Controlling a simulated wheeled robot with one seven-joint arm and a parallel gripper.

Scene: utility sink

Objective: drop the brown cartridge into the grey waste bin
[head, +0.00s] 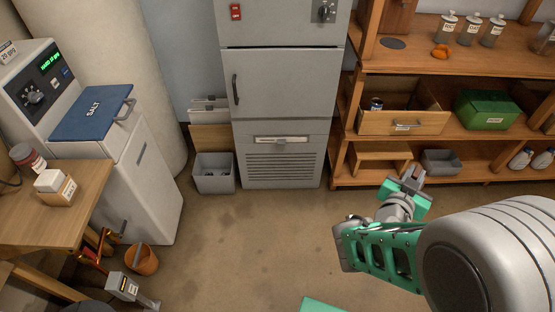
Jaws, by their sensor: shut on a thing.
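My gripper (413,176) is at the end of my arm on the right, in front of the lower shelf. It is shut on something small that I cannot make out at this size. No brown cartridge can be told apart; the fingers may hide it. A grey open bin (214,180) stands on the floor left of the grey cabinet, with some dark bits inside. My gripper is well to the right of this bin and apart from it. A smaller grey bin (441,162) sits on the lower shelf, just behind my gripper in the picture.
The grey cabinet (284,110) stands between the floor bin and the wooden shelving (470,80). An orange-brown bucket (143,262) stands at lower left. The middle floor is clear.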

